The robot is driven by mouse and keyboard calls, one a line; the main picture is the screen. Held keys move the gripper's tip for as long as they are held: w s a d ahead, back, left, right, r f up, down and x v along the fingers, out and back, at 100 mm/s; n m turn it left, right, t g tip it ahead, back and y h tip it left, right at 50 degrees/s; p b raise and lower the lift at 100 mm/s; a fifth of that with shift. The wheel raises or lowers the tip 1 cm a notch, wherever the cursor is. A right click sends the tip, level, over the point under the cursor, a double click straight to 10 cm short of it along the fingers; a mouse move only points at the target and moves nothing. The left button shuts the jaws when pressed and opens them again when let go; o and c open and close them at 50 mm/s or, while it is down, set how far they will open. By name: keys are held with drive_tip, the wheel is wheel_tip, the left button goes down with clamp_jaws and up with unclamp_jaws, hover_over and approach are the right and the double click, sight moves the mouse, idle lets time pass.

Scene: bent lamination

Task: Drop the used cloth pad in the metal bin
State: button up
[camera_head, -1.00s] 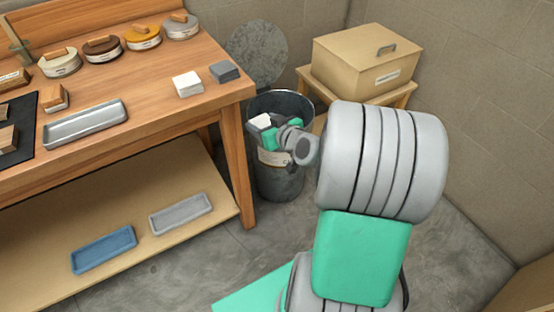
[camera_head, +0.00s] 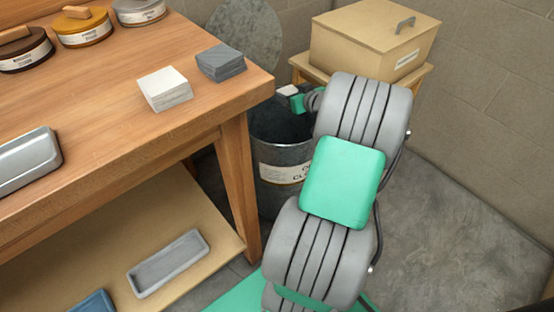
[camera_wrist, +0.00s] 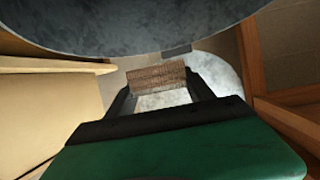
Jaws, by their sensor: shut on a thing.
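The metal bin (camera_head: 272,192) is a grey round bin with a pale label, open at the top, to the right of the bench. Its round lid (camera_head: 245,35) stands raised behind it. My gripper (camera_head: 285,98) appears over the back of the bin's mouth in the head view, partly hidden behind my arm. In the wrist view my gripper (camera_wrist: 158,88) is shut on a brown, rough-textured pad (camera_wrist: 157,77), which spans between the dark fingers. The pad cannot be made out clearly in the head view. My arm covers the bin's right side.
The wooden bench (camera_head: 120,120) on the left bears a white block stack (camera_head: 165,89), a grey block stack (camera_head: 221,62), round discs and a metal tray (camera_head: 22,160). A lidded beige box (camera_head: 365,45) stands on a stand behind the arm. Floor at right is clear.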

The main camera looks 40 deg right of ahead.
wheel_tip(320, 180, down, 6)
drive_tip(key=b, duration=0.3)
drive_tip(key=shift+r, duration=0.15)
drive_tip(key=o, duration=1.4)
drive_tip(key=shift+s, duration=0.1)
drive_tip(key=p+v, duration=0.2)
drive_tip(key=v, duration=0.5)
drive_tip(key=shift+s+a, duration=0.15)
drive_tip(key=shift+s, duration=0.2)
